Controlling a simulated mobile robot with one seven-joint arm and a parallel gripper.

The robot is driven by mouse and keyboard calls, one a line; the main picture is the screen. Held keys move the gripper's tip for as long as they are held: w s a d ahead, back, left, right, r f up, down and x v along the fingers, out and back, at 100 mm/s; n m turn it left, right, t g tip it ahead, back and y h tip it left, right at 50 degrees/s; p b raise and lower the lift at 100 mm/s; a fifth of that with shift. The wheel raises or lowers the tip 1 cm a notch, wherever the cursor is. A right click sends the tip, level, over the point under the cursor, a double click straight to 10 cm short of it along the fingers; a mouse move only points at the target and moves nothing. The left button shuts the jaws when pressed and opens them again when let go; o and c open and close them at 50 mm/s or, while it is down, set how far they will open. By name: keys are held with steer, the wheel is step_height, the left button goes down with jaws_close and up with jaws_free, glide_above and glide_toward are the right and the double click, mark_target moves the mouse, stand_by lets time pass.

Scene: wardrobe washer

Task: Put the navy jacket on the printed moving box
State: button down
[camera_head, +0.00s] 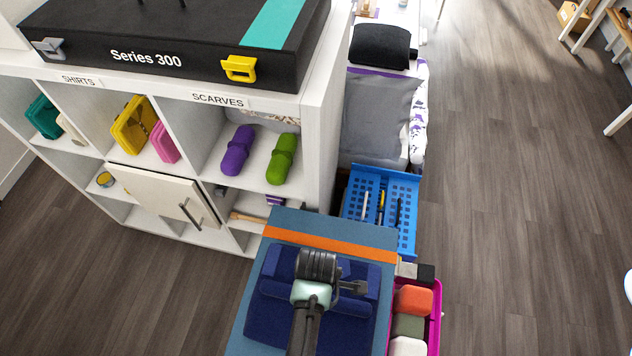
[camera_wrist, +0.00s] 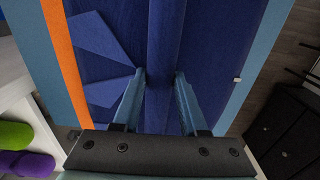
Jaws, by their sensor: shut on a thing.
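The navy jacket (camera_head: 276,318) is a folded dark-blue bundle above a steel-blue flat surface with an orange stripe (camera_head: 330,238). I cannot tell whether it rests there or hangs just over it. It fills the middle of the wrist view (camera_wrist: 205,50). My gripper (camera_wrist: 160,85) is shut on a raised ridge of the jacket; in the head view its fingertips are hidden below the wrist. A small brown carton (camera_head: 572,16) with dark marks, possibly the printed moving box, stands at the far top right, partly cut off.
A white shelf unit (camera_head: 312,135) stands at the left with a black case (camera_head: 180,45) on top. A blue basket (camera_head: 408,215) and a magenta bin (camera_head: 437,312) are close at the right. Open wooden floor (camera_head: 520,200) lies beyond them.

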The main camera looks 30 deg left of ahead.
steer(key=shift+c, duration=2.2)
jaws_free()
steer(key=shift+f, duration=0.15)
step_height(320, 180, up, 12)
steer(key=shift+r+p, duration=0.2)
steer(key=shift+p, duration=0.15)
